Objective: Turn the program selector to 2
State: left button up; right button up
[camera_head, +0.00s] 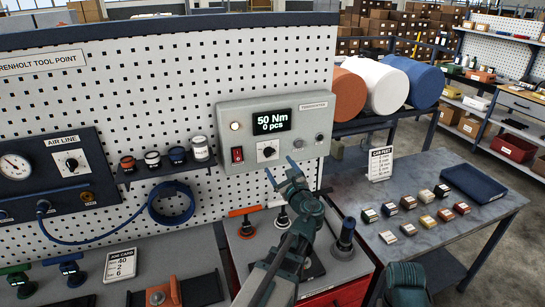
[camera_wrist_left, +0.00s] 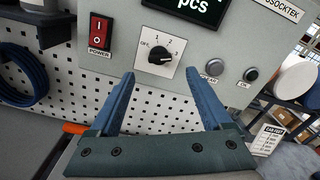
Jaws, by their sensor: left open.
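The program selector (camera_head: 267,151) is a black knob on a white square plate, low on the grey control box (camera_head: 229,119). In the left wrist view the selector (camera_wrist_left: 160,57) shows OFF at the left and numbers around the top. I cannot tell for certain which mark its pointer faces. My left gripper (camera_head: 282,172) is open and empty, just below and in front of the box. In the left wrist view its blue fingers (camera_wrist_left: 159,82) stand apart, below the knob on either side, not touching it. My right gripper's fingers are not seen.
A red power switch (camera_head: 237,155) sits left of the selector, with small round buttons (camera_wrist_left: 250,74) to its right. The display (camera_head: 271,121) above reads 50 Nm, 0 pcs. A small shelf of jars (camera_head: 170,168) is at the left. Upright tools (camera_head: 345,236) stand on the bench below.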

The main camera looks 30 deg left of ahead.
aim_at(271, 154)
pick_arm(q)
jog(key=x, duration=0.7)
jog(key=shift+w+a, duration=0.2)
grip_shut()
